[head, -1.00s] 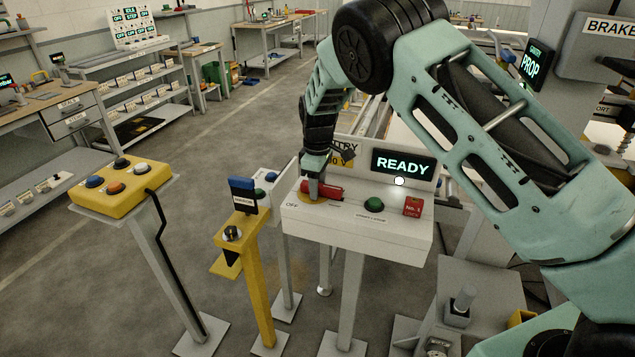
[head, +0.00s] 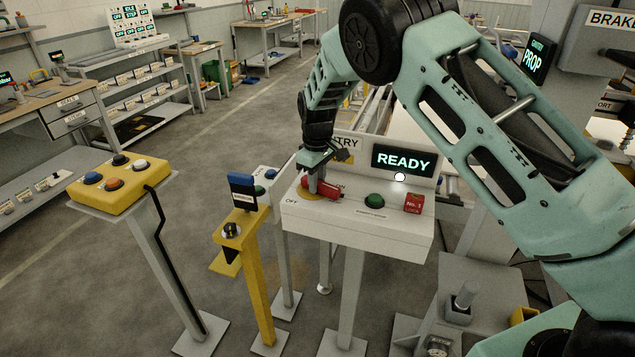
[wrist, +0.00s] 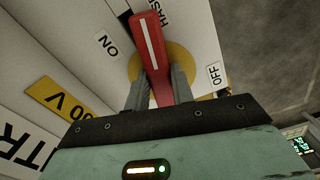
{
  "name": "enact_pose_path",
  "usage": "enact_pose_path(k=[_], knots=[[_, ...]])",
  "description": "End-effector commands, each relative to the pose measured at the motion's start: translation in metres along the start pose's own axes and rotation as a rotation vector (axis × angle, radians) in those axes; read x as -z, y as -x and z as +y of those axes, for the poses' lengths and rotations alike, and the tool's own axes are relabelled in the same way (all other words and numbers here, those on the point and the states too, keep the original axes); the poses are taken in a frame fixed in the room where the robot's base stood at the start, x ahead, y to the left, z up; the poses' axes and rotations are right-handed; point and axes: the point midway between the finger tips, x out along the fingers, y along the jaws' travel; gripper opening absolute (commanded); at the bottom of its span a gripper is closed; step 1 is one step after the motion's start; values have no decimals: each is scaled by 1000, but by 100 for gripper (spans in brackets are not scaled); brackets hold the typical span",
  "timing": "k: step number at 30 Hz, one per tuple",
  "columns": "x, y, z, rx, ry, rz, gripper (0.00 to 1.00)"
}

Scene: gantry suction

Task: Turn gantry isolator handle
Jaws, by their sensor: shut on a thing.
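The red isolator handle (wrist: 150,52) with a white stripe sits on a yellow disc (wrist: 189,60) on the white gantry console (head: 350,222). In the wrist view my gripper (wrist: 160,85) has a finger on each side of the handle and is shut on it. The handle's tip lies between the ON label (wrist: 107,44) and the OFF label (wrist: 214,75). In the head view the handle (head: 325,189) points to the right from under my gripper (head: 314,188). The fingers hide part of the handle and disc there.
A lit READY display (head: 403,161) stands at the console's back. A green button (head: 374,201) and a red No. 1 lock tag (head: 413,203) are right of the handle. A yellow post (head: 250,265) and a yellow button box (head: 118,186) stand to the left.

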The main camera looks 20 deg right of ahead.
Motion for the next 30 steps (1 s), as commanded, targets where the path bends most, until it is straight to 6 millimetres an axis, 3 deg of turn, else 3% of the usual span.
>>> enact_pose_path(k=[30], knots=[[6,2,-8,-1,-959,6,0]])
